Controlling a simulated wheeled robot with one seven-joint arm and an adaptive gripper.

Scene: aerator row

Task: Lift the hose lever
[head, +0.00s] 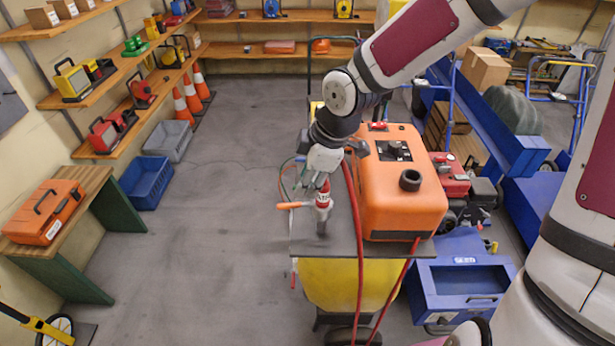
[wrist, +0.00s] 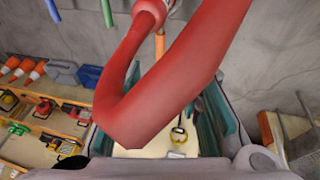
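The hose lever (head: 290,206) is an orange handle pointing left from a red and white coupling (head: 323,199) on the dark cart top. It lies level or nearly so. In the wrist view, an orange bar (wrist: 159,46) that looks like the lever shows partly behind a thick red hose (wrist: 175,80). My gripper (head: 322,177) is just above the coupling, pointing down. In the wrist view my gripper (wrist: 165,105) has its fingers well apart, with the red hose crossing the view in front of them. I see no hold on the lever; whether anything touches is hidden.
An orange tank (head: 400,190) stands right beside my gripper on the cart top (head: 305,240). Red hoses (head: 357,250) hang over the front edge. A blue box (head: 460,280) sits to the right. The floor left of the cart is clear.

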